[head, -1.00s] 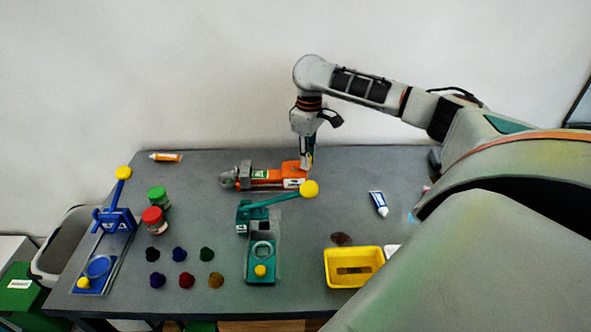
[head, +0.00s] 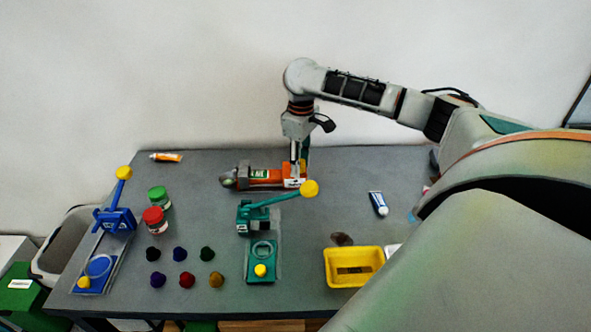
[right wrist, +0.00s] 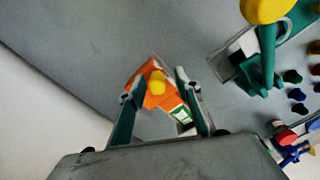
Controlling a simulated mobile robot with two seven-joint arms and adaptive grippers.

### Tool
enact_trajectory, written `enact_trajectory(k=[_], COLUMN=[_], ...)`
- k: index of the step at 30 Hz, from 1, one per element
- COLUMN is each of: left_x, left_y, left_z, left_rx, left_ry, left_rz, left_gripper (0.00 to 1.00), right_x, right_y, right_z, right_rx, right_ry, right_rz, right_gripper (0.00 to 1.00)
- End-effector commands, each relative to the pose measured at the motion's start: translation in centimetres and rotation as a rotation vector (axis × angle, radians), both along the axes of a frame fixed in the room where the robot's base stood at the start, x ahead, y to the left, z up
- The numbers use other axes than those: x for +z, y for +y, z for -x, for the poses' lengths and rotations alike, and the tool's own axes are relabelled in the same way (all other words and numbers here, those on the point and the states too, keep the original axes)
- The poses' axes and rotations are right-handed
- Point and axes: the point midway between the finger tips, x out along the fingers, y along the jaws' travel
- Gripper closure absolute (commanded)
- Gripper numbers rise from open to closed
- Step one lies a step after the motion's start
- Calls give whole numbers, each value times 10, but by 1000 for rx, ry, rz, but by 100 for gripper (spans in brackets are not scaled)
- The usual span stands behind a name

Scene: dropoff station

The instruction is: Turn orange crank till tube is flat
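The orange crank device (head: 265,175) lies at the back middle of the table, with a green and white label and a grey part at its left end. My right gripper (head: 299,180) is down over its right end. In the right wrist view, the gripper (right wrist: 159,80) is open, its fingers on either side of the device's orange end (right wrist: 150,101) and yellow knob (right wrist: 157,83). Gaps show between knob and fingers. I cannot make out a tube in the device. Loose tubes lie apart: one orange and white (head: 166,157), one blue and white (head: 378,203). My left gripper is out of view.
A teal press (head: 262,215) with a yellow-knobbed lever stands just in front of the orange device. A blue press (head: 115,220), two jars (head: 157,205) and several coloured pieces (head: 180,254) are at left. A yellow tray (head: 353,282) is at front right.

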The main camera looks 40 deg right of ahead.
Motion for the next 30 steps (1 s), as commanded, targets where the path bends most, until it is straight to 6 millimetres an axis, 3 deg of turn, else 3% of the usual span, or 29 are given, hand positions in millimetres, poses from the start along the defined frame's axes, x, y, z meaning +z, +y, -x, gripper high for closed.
enact_trajectory(k=[7,24,30], left_x=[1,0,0], left_y=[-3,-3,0], left_z=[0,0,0], left_rx=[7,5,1], left_ry=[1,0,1], left_rz=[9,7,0], left_gripper=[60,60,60], right_x=[4,54,61], right_y=[-2,-2,-2], right_z=[0,-1,0], right_rx=[-2,-3,-2], right_ry=[-2,-3,0], right_rz=[2,3,4], right_gripper=[67,67,67])
